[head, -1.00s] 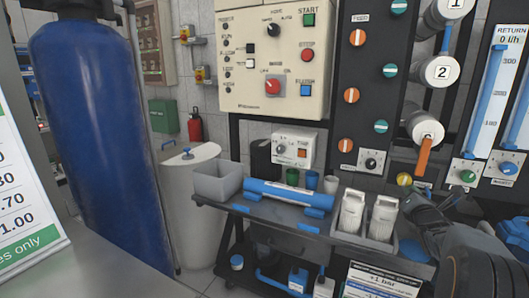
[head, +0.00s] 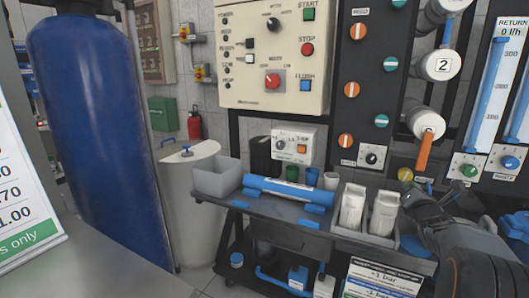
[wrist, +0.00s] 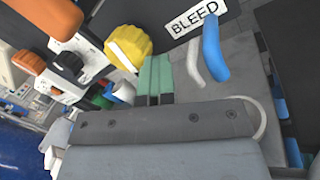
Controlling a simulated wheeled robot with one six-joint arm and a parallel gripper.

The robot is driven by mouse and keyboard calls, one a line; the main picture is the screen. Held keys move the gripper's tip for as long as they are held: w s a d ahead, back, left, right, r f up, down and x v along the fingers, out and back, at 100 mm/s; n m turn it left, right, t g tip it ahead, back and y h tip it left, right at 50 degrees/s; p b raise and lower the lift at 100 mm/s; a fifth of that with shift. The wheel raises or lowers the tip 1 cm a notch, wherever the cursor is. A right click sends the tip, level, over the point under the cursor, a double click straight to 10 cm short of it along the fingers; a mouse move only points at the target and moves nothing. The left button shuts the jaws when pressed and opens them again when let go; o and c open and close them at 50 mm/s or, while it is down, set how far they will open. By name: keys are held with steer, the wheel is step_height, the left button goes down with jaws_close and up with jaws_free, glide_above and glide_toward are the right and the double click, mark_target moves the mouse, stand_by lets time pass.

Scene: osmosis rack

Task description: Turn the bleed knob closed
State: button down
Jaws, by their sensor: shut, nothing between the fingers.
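The yellow bleed knob (wrist: 128,48) has a pale stripe across its face and sits on the dark panel beside the BLEED label (wrist: 197,18) in the wrist view. In the head view the yellow knob (head: 405,174) is small, low on the black panel. My gripper (wrist: 155,66) is shut and empty. Its green-tipped fingers lie together to the lower right of the knob in the wrist picture. I cannot tell the exact gap; the fingers are not around the knob. In the head view my dark arm is right of and below the knob, and the fingertips are not clear.
An orange valve handle (head: 424,152) hangs just above the knob. A black knob (wrist: 67,66) lies left of it in the wrist view. A blue handle (wrist: 213,46) is close right of my fingers. A cart (head: 270,215) with a blue cylinder and white cartridges stands below.

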steer(key=shift+f+b, duration=0.3)
steer(key=shift+b, duration=0.5)
steer(key=a+b+v, duration=0.1)
steer(key=b+v, duration=0.3)
steer(key=v, duration=0.2)
steer(key=shift+r, duration=0.4)
steer(key=shift+w, duration=0.1)
